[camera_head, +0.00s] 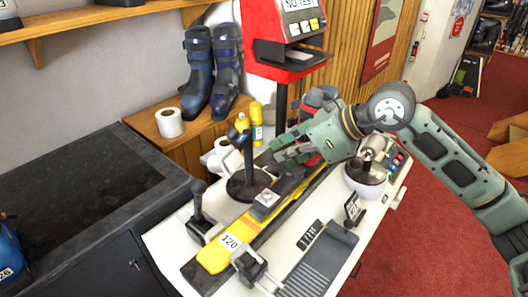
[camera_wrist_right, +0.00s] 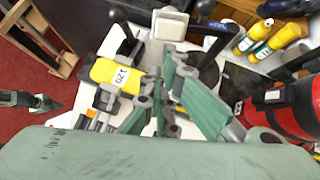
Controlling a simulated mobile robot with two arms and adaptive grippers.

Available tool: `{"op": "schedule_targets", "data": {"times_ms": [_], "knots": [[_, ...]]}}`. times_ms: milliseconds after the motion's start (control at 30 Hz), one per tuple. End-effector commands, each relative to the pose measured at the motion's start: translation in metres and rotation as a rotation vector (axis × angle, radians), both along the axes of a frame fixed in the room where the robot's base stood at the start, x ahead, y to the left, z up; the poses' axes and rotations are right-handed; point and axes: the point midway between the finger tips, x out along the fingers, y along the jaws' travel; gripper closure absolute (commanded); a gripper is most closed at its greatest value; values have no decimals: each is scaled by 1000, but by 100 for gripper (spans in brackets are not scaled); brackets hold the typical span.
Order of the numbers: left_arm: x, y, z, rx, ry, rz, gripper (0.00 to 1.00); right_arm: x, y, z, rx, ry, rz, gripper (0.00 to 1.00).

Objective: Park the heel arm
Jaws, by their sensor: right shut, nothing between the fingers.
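A yellow ski marked 120 (camera_head: 222,249) lies in the fixture on the white bench, with a grey and black binding (camera_head: 267,198) on it. The ski's yellow end also shows in the wrist view (camera_wrist_right: 117,75). A black lever with a knob (camera_head: 198,200) stands upright left of the ski; I cannot tell whether it is the heel arm. A black post (camera_head: 248,165) on a round base stands behind the ski. My right gripper (camera_head: 281,151) is shut and empty above the ski's far part, beside the post. It partly hides the ski there.
A white pot (camera_head: 366,184) stands right of the ski. Yellow bottles (camera_head: 256,126), a paper roll (camera_head: 213,161) and a red machine (camera_head: 284,31) stand behind.

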Motion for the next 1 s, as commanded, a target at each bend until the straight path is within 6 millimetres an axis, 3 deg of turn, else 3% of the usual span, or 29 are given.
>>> {"op": "schedule_targets", "data": {"times_ms": [400, 533, 733, 1000], "knots": [[1, 0, 38, 1, 0, 0, 100, 31, 59, -54, 6, 7, 3, 100], [1, 0, 50, 0, 0, -1, 100, 41, 74, -62, 6, 5, 2, 100], [1, 0, 55, 0, 0, -1, 100, 48, 85, -72, 7, 3, 1, 100], [1, 0, 55, 0, 0, -1, 100, 49, 86, -74, 6, 2, 1, 100]]}}
